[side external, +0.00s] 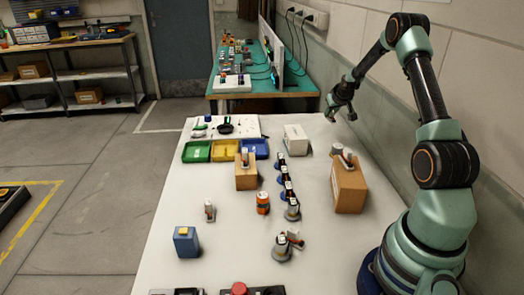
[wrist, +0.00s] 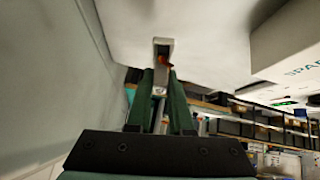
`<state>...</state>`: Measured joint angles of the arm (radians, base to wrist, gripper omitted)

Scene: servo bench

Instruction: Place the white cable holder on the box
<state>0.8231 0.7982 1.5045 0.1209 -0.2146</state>
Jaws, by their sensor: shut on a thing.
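My gripper (side external: 333,106) is raised over the far right part of the white table, near the wall. In the wrist view its green fingers (wrist: 161,78) are closed on a small pale piece with a hollow, squarish end (wrist: 163,43) and some orange inside. This looks like the white cable holder; in the side view it is too small to make out. A white box (side external: 295,139) stands on the table below and left of my gripper. The same box, with printed letters, shows at the right of the wrist view (wrist: 292,45).
Cardboard boxes (side external: 349,187) (side external: 246,178) stand on the table with small items on top. The wall is close on the right.

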